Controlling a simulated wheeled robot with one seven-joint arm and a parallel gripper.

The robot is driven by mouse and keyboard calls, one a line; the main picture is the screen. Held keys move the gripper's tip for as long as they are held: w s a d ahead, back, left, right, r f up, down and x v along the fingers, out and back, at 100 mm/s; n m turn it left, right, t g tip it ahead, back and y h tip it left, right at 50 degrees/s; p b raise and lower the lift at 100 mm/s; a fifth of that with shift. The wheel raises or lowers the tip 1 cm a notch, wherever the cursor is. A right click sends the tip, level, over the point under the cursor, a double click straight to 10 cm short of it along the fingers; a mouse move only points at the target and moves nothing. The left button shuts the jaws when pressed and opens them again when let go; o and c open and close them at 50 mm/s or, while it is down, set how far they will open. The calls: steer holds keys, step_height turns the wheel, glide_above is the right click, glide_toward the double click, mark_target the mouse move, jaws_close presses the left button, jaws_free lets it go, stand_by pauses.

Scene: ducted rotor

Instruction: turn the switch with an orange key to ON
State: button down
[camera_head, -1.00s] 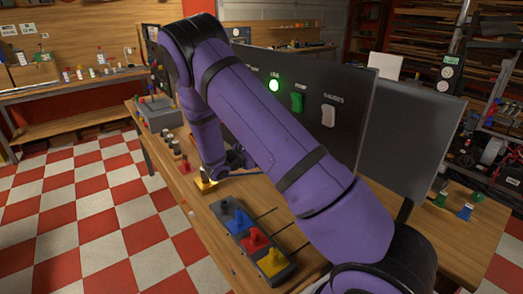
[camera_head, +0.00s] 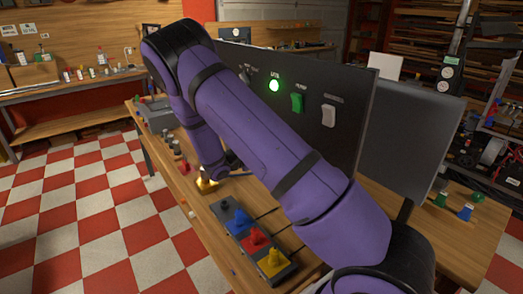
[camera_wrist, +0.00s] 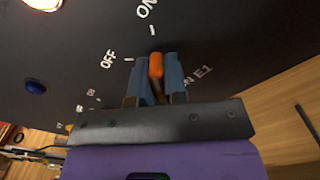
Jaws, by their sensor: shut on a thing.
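In the wrist view, the orange key (camera_wrist: 156,64) stands out from a black panel (camera_wrist: 225,30). My gripper (camera_wrist: 158,78) has its two blue fingers closed on either side of the key. White OFF lettering (camera_wrist: 107,59) is left of the key, and ON lettering (camera_wrist: 146,8) is above it. Each has a short white tick. The key's visible end lies close below the ON tick; its exact angle is partly hidden by the fingers. In the head view, my arm hides the key and my gripper.
A box with blue, red and yellow knobs (camera_head: 222,208) sits on the wooden bench (camera_head: 185,205), below my arm. A blue button (camera_wrist: 34,87) shows in the wrist view.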

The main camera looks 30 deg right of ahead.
steer(key=shift+a, duration=0.1)
steer(key=c, duration=1.2)
jaws_free()
steer(key=shift+o, duration=0.2)
steer(key=a, duration=1)
steer(key=shift+s+a, duration=0.15)
steer(key=shift+a, duration=0.25)
